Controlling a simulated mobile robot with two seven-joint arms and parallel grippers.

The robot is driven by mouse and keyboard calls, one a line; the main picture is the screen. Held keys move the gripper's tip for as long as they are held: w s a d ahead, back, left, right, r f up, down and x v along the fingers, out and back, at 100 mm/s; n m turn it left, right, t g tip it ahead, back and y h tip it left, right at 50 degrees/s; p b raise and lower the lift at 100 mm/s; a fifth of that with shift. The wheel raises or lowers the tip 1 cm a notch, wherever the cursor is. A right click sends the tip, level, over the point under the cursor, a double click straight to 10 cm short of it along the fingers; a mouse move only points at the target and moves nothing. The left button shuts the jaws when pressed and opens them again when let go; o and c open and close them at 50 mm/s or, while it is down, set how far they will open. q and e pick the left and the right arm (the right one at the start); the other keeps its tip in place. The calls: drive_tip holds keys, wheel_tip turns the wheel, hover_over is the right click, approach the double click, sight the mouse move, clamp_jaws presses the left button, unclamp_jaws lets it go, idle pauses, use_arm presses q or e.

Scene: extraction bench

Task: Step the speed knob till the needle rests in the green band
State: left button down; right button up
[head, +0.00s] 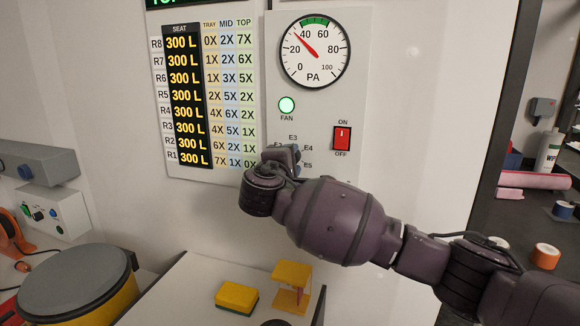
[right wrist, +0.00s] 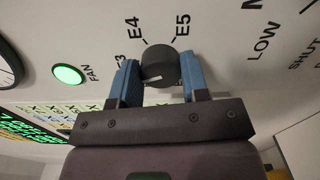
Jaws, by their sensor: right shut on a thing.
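The round PA gauge (head: 315,62) is on the white panel in the head view. Its red needle (head: 306,41) points up-left, close to the 40 mark and just left of the green band (head: 314,22). The dark speed knob (right wrist: 158,62) sits between the two blue fingers of my right gripper (right wrist: 160,82), which are shut on it. E4 and E5 labels show beyond the knob; E3 is partly hidden. I cannot tell which label the knob points to. In the head view my right gripper (head: 283,155) hides the knob. My left gripper is not in view.
A lit green FAN lamp (head: 287,105) and a red ON/OFF switch (head: 342,138) are on the panel. A SEAT chart (head: 183,100) is to its left. A yellow lidded bin (head: 75,290) stands lower left.

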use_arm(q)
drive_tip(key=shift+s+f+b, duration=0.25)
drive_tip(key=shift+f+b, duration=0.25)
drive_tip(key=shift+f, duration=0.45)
use_arm(e)
drive_tip(key=m, duration=0.3)
drive_tip(key=shift+f, duration=0.15)
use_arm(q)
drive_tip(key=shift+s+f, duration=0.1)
use_arm(e)
drive_tip(key=shift+m, duration=0.3)
drive_tip(key=o, duration=0.9)
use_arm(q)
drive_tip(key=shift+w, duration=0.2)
